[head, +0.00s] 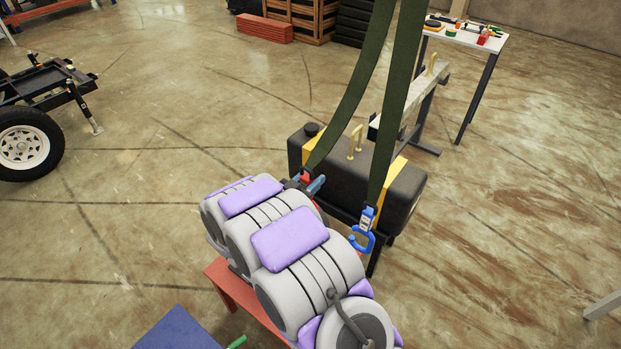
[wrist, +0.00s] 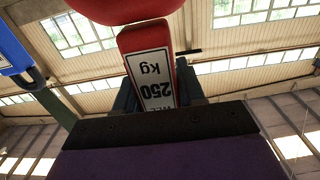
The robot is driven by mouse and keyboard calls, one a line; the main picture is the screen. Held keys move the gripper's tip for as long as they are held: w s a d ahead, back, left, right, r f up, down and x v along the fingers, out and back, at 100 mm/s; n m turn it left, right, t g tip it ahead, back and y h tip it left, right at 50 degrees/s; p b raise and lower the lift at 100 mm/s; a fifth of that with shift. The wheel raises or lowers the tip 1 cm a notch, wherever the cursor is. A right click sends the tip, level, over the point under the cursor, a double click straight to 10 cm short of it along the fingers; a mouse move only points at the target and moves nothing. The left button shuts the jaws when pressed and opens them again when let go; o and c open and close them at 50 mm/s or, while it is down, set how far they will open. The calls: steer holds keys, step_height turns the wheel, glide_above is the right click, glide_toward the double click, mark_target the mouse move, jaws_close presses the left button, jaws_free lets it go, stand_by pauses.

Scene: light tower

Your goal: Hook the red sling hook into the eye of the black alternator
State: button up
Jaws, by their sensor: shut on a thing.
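My gripper (head: 311,184) is shut on the red sling hook (head: 305,176). In the wrist view the red hook (wrist: 182,72) stands between the jaws, with its white "250 kg" label facing me; its lower part is hidden by the gripper, and its tip is not clear. In the head view the hook hangs from a green strap at the near left side of a black body with yellow bands (head: 345,170). Yellow loops (head: 355,141) stand on its top. I cannot tell whether this body is the alternator. No contact between hook and loop shows.
A blue hook (head: 362,236) hangs from a second green strap (head: 398,100), right of my gripper; it also shows in the wrist view (wrist: 14,52). A pale beam (head: 412,104) with a yellow loop and a tool table (head: 468,36) stand behind.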

steer(key=shift+a, duration=0.15)
steer(key=shift+d+r+p, duration=0.1)
steer(key=shift+d+p, duration=0.2)
steer(key=shift+d, duration=0.1)
steer(key=shift+a, duration=0.1)
steer(key=shift+w+a+p, duration=0.5)
steer(key=shift+a+p, duration=0.25)
steer(key=shift+a, duration=0.15)
steer(key=w+a+p, duration=0.6)
steer(key=a, duration=0.2)
steer(key=shift+w+a, duration=0.15)
steer(key=shift+w, duration=0.2)
stand_by(0.7)
steer(key=shift+w+a, duration=0.1)
steer(key=shift+f, duration=0.85)
stand_by(0.5)
